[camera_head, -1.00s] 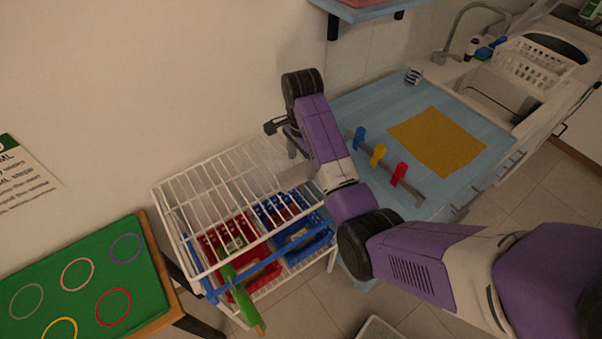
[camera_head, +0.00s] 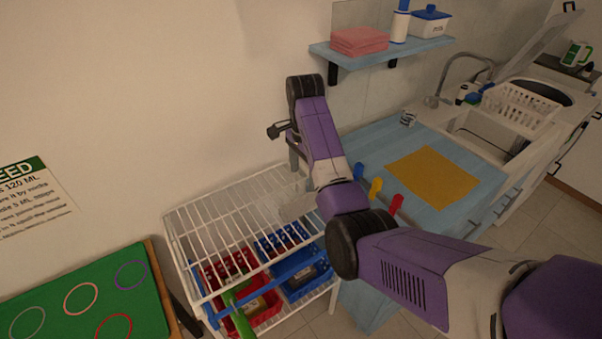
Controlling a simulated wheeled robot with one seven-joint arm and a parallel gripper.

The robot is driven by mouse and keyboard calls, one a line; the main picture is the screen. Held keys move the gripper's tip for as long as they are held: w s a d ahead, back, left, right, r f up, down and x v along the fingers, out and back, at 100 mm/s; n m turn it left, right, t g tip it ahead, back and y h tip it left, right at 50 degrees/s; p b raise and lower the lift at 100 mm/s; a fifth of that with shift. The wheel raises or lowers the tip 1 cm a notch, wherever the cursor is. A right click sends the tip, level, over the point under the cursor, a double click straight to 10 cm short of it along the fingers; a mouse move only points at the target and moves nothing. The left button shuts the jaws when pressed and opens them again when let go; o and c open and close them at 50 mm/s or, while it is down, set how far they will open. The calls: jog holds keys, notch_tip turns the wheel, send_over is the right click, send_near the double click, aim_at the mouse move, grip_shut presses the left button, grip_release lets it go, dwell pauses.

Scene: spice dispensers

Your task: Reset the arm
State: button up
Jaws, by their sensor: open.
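My arm reaches in from the lower right and bends up to a black-banded wrist near the middle. My gripper (camera_head: 293,150) points down beside the wall, above the back right of the white wire rack (camera_head: 205,222). It is partly hidden behind my forearm. It is open, and I see nothing held in it. A pale translucent object (camera_head: 290,204) shows at the rack's top right, below the gripper; its shape is unclear.
The rack holds a red bin (camera_head: 262,308) and a blue bin (camera_head: 308,280). A green board (camera_head: 75,275) is at left. The blue counter (camera_head: 375,150) bears an orange mat (camera_head: 433,177) and coloured clips. A wall shelf (camera_head: 375,55) holds pink towels (camera_head: 359,40).

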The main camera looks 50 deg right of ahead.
dwell(0.3)
jog(key=w+d+r+n+t+h, duration=0.3)
jog(key=w+d+r+n+t, duration=0.15)
jog(key=w, duration=0.35)
jog(key=s+a+f+n+t+h+b, duration=0.1)
jog(key=s+a+f+n+t+b, duration=0.15)
jog(key=s+a+n+t, duration=0.45)
jog(key=s+a+f+n+t+h+b, duration=0.1)
jog(key=s+a+f+n+t, duration=0.35)
jog(key=a, duration=0.45)
jog(key=s+a+n+y+b, duration=0.1)
jog(key=s+a, duration=0.4)
jog(key=s, duration=0.6)
jog(key=s+a+n+y+b, duration=0.1)
jog(key=s+a+n+y, duration=0.1)
jog(key=s+a, duration=0.4)
jog(key=s+a+n+g+y+b, duration=0.1)
jog(key=s+a, duration=0.5)
jog(key=s, duration=1)
jog(key=shift+s+a+n+y+b, duration=0.25)
jog(key=shift+s+n+y+b, duration=0.1)
jog(key=shift+n+y+b, duration=0.15)
